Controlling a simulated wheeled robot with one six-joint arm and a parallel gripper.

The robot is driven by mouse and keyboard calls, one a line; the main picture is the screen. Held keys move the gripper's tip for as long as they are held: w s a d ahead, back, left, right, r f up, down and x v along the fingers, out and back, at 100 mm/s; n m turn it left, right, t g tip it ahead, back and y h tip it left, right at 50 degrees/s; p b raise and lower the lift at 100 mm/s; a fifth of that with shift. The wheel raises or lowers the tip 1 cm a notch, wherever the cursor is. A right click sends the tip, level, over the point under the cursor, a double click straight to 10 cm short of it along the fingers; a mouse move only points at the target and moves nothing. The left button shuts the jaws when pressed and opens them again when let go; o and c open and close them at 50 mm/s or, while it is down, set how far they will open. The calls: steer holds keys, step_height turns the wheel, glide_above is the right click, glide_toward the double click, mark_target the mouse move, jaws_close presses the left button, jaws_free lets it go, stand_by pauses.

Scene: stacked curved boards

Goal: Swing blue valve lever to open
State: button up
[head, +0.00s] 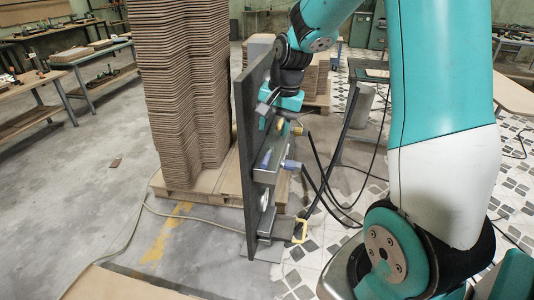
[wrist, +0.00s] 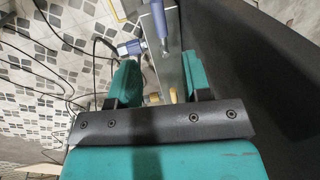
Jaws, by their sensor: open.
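A long blue lever handle (wrist: 158,22) on a thin metal rod shows at the top of the wrist view, beyond my fingertips. It also seems to show in the head view as a blue grip (head: 266,160) on the fittings of the dark upright panel (head: 246,150). A second blue part (wrist: 130,48) on a metal fitting lies to its left in the wrist view. My gripper (wrist: 161,62) has its teal fingers spread, with brass-coloured pieces partly visible between them. In the head view my gripper (head: 284,108) is beside the panel, above the blue parts, and holds nothing that I can see.
A tall stack of curved boards (head: 185,90) stands on a pallet (head: 200,188) left of the panel. Black hoses (head: 325,185) loop to the right of the fittings. A yellow handle (head: 300,230) sits low on the panel. Open floor (head: 80,185) lies at the left.

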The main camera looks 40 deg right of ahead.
mark_target(266, 158)
steer(key=f, duration=0.3)
steer(key=w+f, duration=0.1)
steer(key=f, duration=0.2)
steer(key=a+f+p, duration=0.1)
steer(key=f, duration=0.2)
steer(key=shift+w+a+f, duration=0.1)
steer(key=shift+w+f, duration=0.1)
steer(key=shift+f, duration=0.05)
jaws_close()
